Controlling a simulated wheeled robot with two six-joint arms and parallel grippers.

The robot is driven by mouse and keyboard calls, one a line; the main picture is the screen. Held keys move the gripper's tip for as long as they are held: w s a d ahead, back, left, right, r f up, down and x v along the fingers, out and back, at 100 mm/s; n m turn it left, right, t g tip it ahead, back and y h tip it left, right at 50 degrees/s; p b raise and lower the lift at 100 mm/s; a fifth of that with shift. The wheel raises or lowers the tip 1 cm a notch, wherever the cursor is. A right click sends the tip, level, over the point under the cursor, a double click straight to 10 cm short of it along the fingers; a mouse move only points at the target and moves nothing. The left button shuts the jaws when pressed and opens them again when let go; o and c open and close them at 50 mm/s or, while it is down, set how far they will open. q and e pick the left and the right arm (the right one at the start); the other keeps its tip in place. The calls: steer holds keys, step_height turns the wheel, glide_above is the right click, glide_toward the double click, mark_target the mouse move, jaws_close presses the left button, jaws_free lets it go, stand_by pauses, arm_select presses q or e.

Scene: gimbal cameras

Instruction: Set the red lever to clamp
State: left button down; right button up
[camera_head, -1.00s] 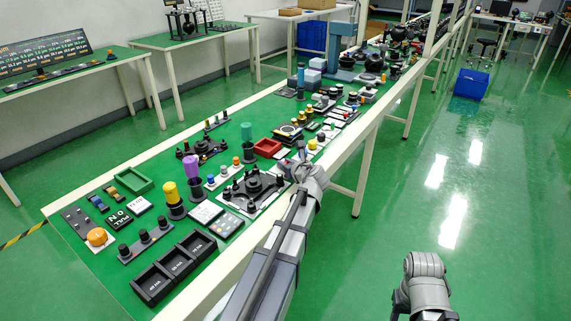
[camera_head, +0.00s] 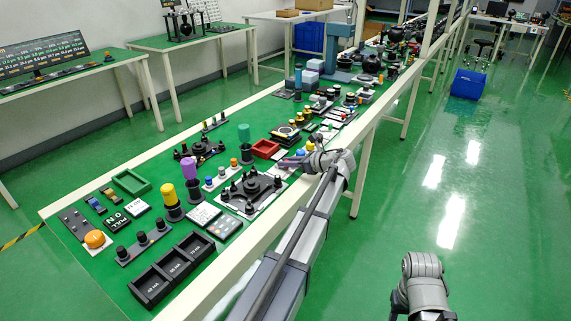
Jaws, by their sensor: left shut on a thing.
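My left gripper (camera_head: 301,160) reaches in over the front edge of the long green table (camera_head: 95,285), right of the black lever fixture (camera_head: 252,190). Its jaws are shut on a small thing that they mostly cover. A small reddish-purple piece (camera_head: 287,162) shows at the tips and seems to be the red lever; its setting cannot be read at this size. My right arm is at the lower right over the floor, and its gripper is not in view.
A red tray (camera_head: 265,149) and small coloured buttons sit close behind the left gripper. A purple cylinder (camera_head: 188,167) and a yellow one (camera_head: 168,194) stand further left. Black bins (camera_head: 173,270) lie at the near end.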

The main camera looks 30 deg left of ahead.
arm_select(q)
steer(key=shift+w+a+n+g, duration=0.1)
steer(key=shift+w+n+g, duration=0.25)
steer(key=shift+n+g, duration=0.7)
steer(key=shift+w+a+n+g, duration=0.1)
steer(key=shift+w+n+g, duration=0.25)
steer(key=shift+n+g, duration=0.65)
steer(key=shift+g, duration=0.45)
steer(key=c, duration=0.8)
jaws_free()
steer(key=shift+h, duration=0.3)
steer(key=shift+o, duration=0.2)
steer(key=p+v, duration=0.3)
steer(key=v, duration=0.4)
steer(key=shift+d+r, duration=0.2)
steer(key=shift+d, duration=0.1)
